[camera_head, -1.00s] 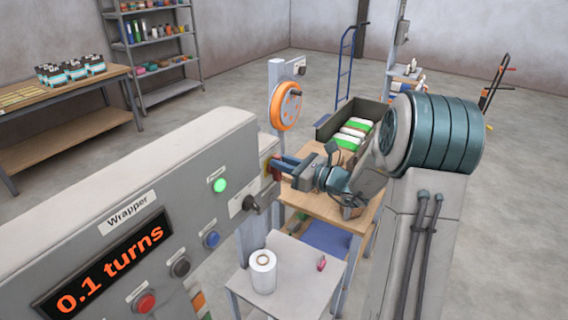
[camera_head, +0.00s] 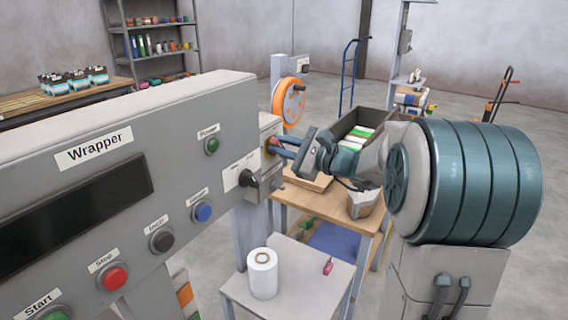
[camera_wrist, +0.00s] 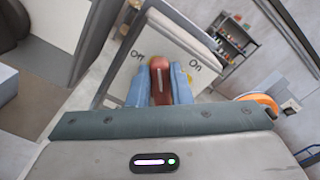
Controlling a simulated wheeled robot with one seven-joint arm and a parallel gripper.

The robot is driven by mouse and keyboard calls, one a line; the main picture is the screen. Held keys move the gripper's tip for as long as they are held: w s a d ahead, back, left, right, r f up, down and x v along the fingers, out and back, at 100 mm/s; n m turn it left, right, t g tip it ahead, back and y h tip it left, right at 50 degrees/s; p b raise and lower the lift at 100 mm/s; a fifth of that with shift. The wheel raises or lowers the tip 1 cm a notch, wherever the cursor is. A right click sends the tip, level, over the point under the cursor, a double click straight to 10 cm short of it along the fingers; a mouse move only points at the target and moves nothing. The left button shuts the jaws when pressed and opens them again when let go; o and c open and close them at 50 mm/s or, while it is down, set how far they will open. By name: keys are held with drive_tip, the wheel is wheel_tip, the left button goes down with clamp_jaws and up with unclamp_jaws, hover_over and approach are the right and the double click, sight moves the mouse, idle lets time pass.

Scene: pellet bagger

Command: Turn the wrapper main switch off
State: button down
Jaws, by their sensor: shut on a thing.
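The wrapper panel (camera_head: 70,195) fills the left of the head view. Its display (camera_head: 75,215) is dark and its power lamp (camera_head: 211,146) is dull green, unlit. The main switch sits on the panel's right end, with a red handle (camera_wrist: 160,80). In the wrist view, the plate (camera_wrist: 165,45) behind it reads "Off" to the left and "On" to the right, and the handle stands between the two labels. My gripper (camera_wrist: 160,88) is shut on the red handle, one blue finger on each side. In the head view, my gripper (camera_head: 276,146) reaches the switch from the right and partly hides it.
A black selector knob (camera_head: 249,179) sticks out of the panel near my gripper. Below stands a small table (camera_head: 310,275) with a white roll (camera_head: 263,273). A wooden table (camera_head: 325,203) with a dark crate (camera_head: 345,125) and an orange wheel (camera_head: 289,101) are behind.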

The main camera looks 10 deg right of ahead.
drive_tip(key=f+n+b, duration=0.1)
drive_tip(key=n+b, duration=0.1)
drive_tip(key=b, duration=0.1)
drive_tip(key=n+b, duration=0.1)
drive_tip(key=b, duration=0.3)
drive_tip(key=f+n+b, duration=0.1)
drive_tip(key=n+b, duration=0.1)
drive_tip(key=b, duration=0.2)
drive_tip(key=shift+s+a+f+n, duration=0.1)
drive_tip(key=shift+s+f+n, duration=0.1)
drive_tip(key=shift+f+n, duration=0.15)
drive_tip(key=n+b, duration=0.2)
drive_tip(key=b, duration=0.3)
drive_tip(key=shift+n, duration=0.35)
drive_tip(key=shift+n+b, duration=0.8)
drive_tip(key=shift+b, duration=0.25)
drive_tip(key=shift+r, duration=0.25)
